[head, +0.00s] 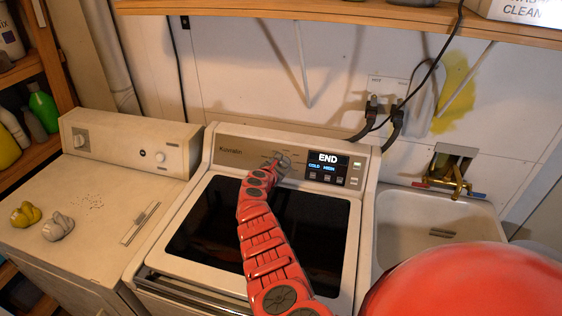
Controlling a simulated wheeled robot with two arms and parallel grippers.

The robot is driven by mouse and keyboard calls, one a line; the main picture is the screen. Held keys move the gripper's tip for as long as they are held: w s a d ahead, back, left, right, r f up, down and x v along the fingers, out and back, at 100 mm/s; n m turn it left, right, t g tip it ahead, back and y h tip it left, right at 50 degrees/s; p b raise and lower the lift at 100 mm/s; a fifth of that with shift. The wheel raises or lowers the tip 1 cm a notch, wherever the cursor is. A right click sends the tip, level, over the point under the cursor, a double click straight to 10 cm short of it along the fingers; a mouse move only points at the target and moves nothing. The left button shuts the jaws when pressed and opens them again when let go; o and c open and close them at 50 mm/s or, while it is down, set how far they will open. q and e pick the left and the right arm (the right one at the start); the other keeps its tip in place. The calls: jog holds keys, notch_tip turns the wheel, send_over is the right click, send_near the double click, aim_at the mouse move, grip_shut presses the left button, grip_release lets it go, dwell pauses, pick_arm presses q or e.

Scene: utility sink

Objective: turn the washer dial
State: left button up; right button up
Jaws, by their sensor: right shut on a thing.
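The washer (366,208) stands in the middle with a dark glass lid. Its control panel has a display (328,167) reading "END", with "COLD" and a second, less clear word below. My right arm reaches up across the lid to the panel. My right gripper (281,161) is at the dial's place, left of the display, and is shut on the dial (284,157). The gripper hides most of the dial, so its pointer position cannot be told. My left gripper is not in view.
A dryer-like machine (110,200) stands at left with two small objects, yellow (25,214) and grey (58,226), on top. A sink (400,232) with a brass faucet (452,180) is at right. A wooden shelf (330,14) runs above. Hoses hang behind the washer.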

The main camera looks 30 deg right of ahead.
jog(key=n+p, duration=0.1)
jog(key=n, duration=0.2)
jog(key=n+t+p, duration=0.1)
jog(key=n, duration=0.2)
jog(key=shift+s+y, duration=0.15)
jog(key=shift+y, duration=0.15)
jog(key=n+p, duration=0.1)
jog(key=n, duration=0.3)
jog(key=shift+n+t+y+p, duration=0.3)
jog(key=shift+y+p, duration=0.1)
jog(key=shift+d+n+p, duration=0.15)
jog(key=shift+n+p, duration=0.15)
jog(key=shift+n, duration=0.7)
jog(key=shift+f+n+y, duration=0.1)
jog(key=shift+n+y, duration=0.2)
jog(key=o, duration=1.4)
jog(key=shift+c, duration=0.2)
